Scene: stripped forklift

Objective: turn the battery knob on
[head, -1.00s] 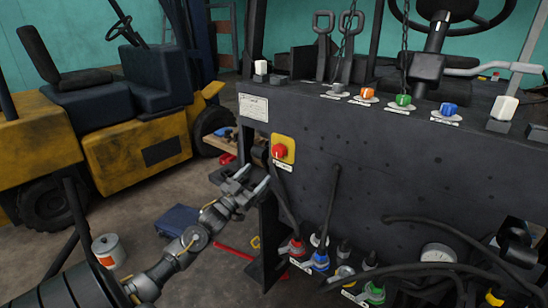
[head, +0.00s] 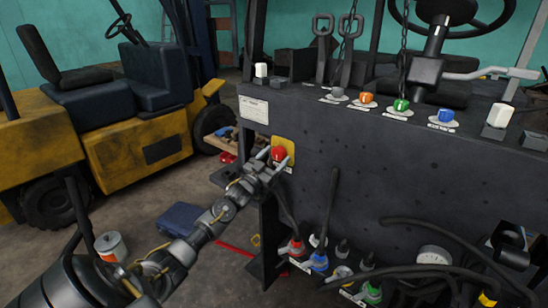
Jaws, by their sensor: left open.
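The battery knob is a red knob (head: 279,154) on a yellow square plate (head: 290,147), at the left end of the dark panel. My left gripper (head: 274,160) is open right at the knob, with one fingertip on each side of it in the picture. I cannot tell whether the fingers touch the knob. The knob's lower part is partly hidden by the gripper. My right gripper is not in view.
The dark forklift panel (head: 390,160) carries orange (head: 366,98), green (head: 401,104) and blue (head: 445,115) knobs along its top. Hoses and coloured connectors (head: 319,261) lie below. A yellow forklift (head: 140,140) stands at left. A blue case (head: 181,220) and white can (head: 110,246) are on the floor.

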